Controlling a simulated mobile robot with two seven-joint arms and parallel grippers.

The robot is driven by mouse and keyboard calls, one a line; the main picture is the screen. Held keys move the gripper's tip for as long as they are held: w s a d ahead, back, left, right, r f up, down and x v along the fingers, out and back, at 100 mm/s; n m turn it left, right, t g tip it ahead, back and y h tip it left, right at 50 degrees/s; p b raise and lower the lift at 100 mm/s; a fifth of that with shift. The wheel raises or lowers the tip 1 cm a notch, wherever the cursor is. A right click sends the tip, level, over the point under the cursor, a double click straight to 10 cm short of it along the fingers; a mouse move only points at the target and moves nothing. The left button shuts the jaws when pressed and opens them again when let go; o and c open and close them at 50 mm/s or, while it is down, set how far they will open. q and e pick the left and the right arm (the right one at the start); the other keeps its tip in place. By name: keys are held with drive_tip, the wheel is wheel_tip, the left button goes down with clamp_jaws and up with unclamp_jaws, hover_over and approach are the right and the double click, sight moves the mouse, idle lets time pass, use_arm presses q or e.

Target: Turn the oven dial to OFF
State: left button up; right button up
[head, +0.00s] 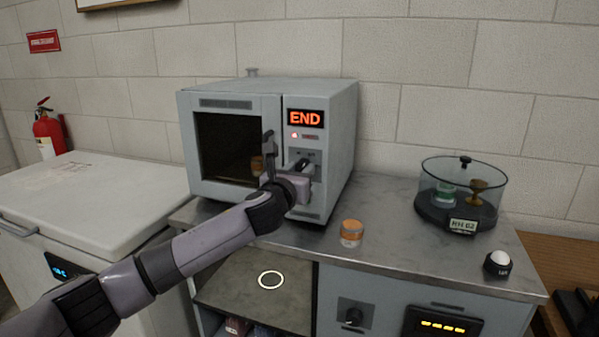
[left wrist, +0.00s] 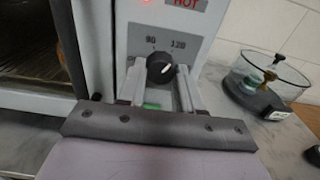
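The grey oven (head: 225,95) stands on the counter. Its display (head: 305,118) reads END in red, with a lit red lamp below. My left gripper (head: 302,178) is at the oven's control panel. Its two fingers show on either side of the dial in the left wrist view, with small gaps that look open. Any OFF mark is hidden or not legible. My right gripper is not in view.
An orange-lidded jar (head: 351,232) stands on the counter in front of the oven. A glass-walled container (head: 458,195) and a small white-topped device (head: 498,262) are to the right. A white chest (head: 75,195) stands left. Bare counter lies between the jar and container.

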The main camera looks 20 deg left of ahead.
use_arm(q)
drive_tip(key=shift+n, duration=0.4)
drive_tip(key=shift+n+p, duration=0.7)
drive_tip(key=shift+n, duration=0.3)
drive_tip(key=n+p, duration=0.1)
drive_tip(key=n, duration=0.2)
drive_tip(key=shift+d+n, duration=0.1)
drive_tip(key=shift+n, duration=0.2)
drive_tip(key=n, duration=0.3)
drive_tip(key=shift+n+p, duration=0.3)
drive_tip(key=shift+p, duration=0.1)
drive_tip(key=n, duration=0.3)
drive_tip(key=shift+n, duration=0.3)
drive_tip(key=n, duration=0.5)
drive_tip(key=shift+r+p, duration=0.1)
drive_tip(key=shift+p, duration=0.3)
drive_tip(key=n, duration=0.5)
drive_tip(key=shift+n, duration=0.3)
